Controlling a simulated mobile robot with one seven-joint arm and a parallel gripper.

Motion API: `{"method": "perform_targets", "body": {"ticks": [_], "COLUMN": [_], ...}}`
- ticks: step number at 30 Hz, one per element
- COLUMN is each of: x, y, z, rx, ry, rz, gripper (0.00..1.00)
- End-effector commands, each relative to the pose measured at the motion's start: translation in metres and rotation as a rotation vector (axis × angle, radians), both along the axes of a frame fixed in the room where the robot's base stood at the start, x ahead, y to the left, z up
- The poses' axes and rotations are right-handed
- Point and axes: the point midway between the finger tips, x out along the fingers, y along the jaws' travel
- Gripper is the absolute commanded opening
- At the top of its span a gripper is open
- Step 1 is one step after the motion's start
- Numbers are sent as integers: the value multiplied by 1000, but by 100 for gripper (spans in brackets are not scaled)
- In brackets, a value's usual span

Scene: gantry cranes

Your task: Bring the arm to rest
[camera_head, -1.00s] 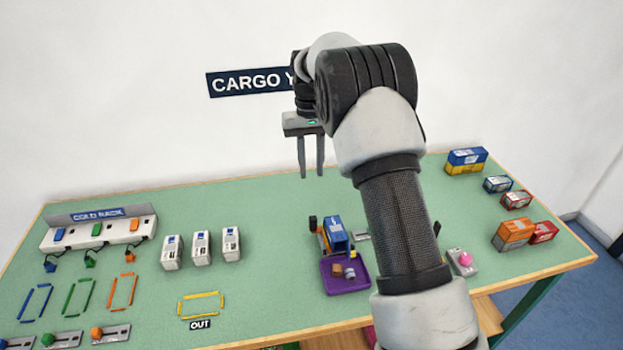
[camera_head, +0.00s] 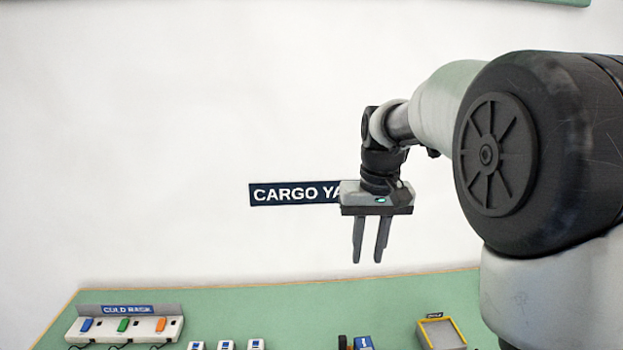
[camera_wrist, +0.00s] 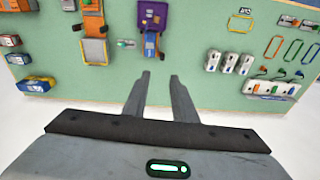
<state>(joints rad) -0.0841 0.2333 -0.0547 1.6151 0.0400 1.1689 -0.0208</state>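My gripper (camera_head: 369,259) hangs fingers-down in the head view, high above the back part of the green table (camera_head: 240,304) and in front of the wall sign. Its two fingers are apart with nothing between them. In the wrist view my gripper (camera_wrist: 159,75) also shows an empty gap between the fingertips, and the table lies well below. My arm reaches in from the right of the head view and hides part of the table and the end of the sign.
The cold rack (camera_head: 125,328) stands at the back left, with several white units (camera_wrist: 229,63) near it. An orange-framed structure (camera_wrist: 94,40) and several containers (camera_wrist: 36,84) stand on the other side.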

Motion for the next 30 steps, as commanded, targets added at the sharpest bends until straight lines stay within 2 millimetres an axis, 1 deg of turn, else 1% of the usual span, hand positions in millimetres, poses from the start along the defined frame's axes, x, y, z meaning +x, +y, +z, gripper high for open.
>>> {"method": "perform_targets", "body": {"ticks": [1,3,5,6,8,9,14,15,18,21,24,27,30], "x": [-18,-41,-61,-75,-96,-109,-164,-176,-204,-225,-238,-244,-246], "y": [-3,-6,-9,-10,-12,-14,-19,-20,-22,-23,-24,-25,-25], "z": [20,37,48,55,64,68,79,79,76,70,65,62,60], "rx": [3,4,6,7,7,7,3,2,-4,-10,-14,-16,-16], "ry": [-29,-63,-91,-111,-139,-159,-237,-255,-299,-333,-355,-366,-368], "rz": [-4,-8,-12,-14,-18,-21,-30,-32,-36,-40,-43,-45,-45], "gripper": [25,25,25,25,25,25,25,25,25,25,25,25,25]}}
